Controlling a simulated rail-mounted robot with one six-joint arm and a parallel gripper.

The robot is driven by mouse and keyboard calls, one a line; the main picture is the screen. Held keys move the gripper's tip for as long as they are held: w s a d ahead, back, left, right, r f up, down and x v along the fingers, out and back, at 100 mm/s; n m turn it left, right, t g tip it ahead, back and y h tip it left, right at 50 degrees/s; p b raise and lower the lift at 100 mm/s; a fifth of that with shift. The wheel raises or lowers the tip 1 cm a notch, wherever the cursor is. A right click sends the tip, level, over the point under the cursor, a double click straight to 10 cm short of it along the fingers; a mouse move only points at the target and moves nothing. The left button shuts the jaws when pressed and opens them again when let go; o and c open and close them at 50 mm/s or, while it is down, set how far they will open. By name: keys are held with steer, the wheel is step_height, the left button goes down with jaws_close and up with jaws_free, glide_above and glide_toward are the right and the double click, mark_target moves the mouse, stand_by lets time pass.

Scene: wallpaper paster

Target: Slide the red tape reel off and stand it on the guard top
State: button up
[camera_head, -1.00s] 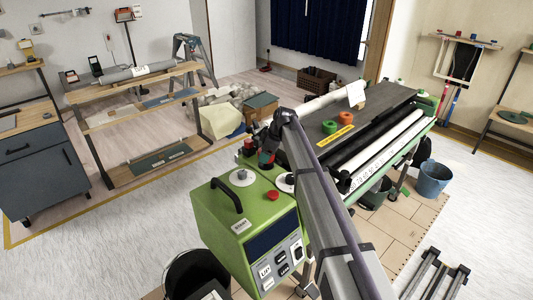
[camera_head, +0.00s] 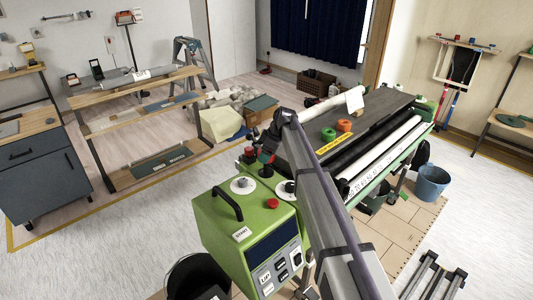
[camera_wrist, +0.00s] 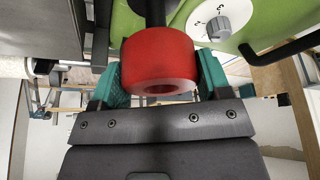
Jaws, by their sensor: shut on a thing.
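The red tape reel (camera_wrist: 160,58) is a thick red ring between the two teal fingers of my gripper (camera_wrist: 160,84), which is shut on it. In the wrist view a dark rod (camera_wrist: 155,12) lies directly behind the reel; I cannot tell whether the reel is still around it. In the head view my gripper (camera_head: 267,166) is beside the green control box, mostly hidden by my arm. The dark guard top (camera_head: 372,112) of the paster carries a green reel (camera_head: 328,134) and an orange reel (camera_head: 344,125) near its yellow label strip.
The green control box (camera_head: 216,225) has a black handle, a knob and a red button (camera_head: 272,203) on top. The guard's dark middle is largely clear.

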steer(key=shift+r, duration=0.1)
step_height(320, 180, up, 4)
steer(key=p, duration=0.4)
